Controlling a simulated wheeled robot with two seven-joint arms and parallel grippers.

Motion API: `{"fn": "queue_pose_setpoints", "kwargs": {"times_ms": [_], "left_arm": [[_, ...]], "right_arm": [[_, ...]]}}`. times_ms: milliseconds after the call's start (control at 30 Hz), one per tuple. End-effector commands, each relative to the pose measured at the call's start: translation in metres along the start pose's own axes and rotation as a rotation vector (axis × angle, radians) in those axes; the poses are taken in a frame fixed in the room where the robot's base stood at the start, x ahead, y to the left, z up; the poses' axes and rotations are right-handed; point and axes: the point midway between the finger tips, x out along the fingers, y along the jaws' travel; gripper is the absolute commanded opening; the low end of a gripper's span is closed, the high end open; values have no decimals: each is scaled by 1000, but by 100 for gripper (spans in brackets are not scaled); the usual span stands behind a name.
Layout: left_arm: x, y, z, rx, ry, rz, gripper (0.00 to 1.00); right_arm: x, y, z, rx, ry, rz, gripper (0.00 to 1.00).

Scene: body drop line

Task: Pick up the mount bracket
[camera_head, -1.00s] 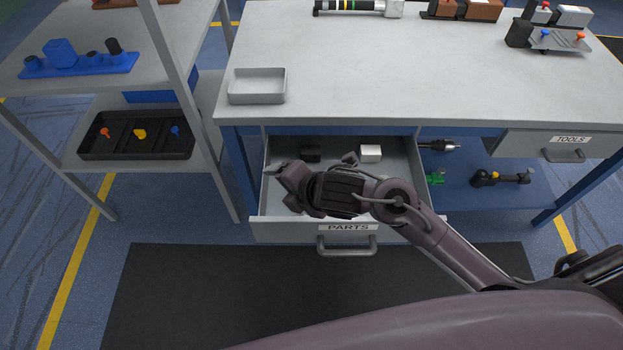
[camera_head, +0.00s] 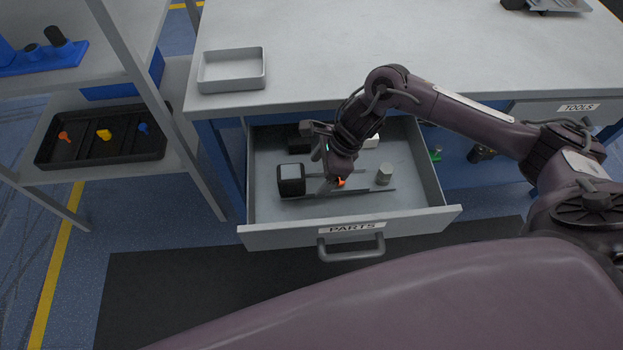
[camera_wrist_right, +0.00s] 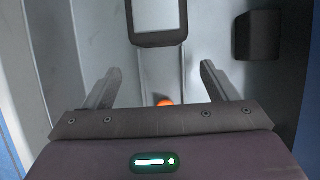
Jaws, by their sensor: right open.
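The likely mount bracket is a long grey plate (camera_head: 362,191) lying in the open PARTS drawer. It carries a black block with a grey top (camera_head: 290,179) at its left end, an orange knob (camera_head: 341,182) near the middle and a grey cylinder (camera_head: 384,174) to the right. My right gripper (camera_head: 325,178) reaches down into the drawer over the plate's middle, partly hiding it. In the right wrist view the open fingers (camera_wrist_right: 158,88) stand either side of the plate, with the orange knob (camera_wrist_right: 163,101) between them and the black block (camera_wrist_right: 158,22) ahead. Contact cannot be told. My left gripper is not seen.
The drawer front (camera_head: 350,231) and side walls surround the gripper. A dark block (camera_head: 299,140) and a white block (camera_head: 371,141) lie at the drawer's back. An empty grey tray (camera_head: 231,86) stands on the bench. A shelf with a black tray (camera_head: 102,160) stands left.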

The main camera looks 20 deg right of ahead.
Motion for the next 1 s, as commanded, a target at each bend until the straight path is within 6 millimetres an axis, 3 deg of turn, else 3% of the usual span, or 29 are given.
{"fn": "queue_pose_setpoints", "kwargs": {"times_ms": [300, 567, 1000], "left_arm": [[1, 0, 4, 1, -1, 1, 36], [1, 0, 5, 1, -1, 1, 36], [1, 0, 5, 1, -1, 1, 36]], "right_arm": [[42, -1, -3, 3, 0, 0, 80], [44, -1, -3, 1, 0, -1, 80], [43, -1, -3, 2, 0, -2, 22]]}}
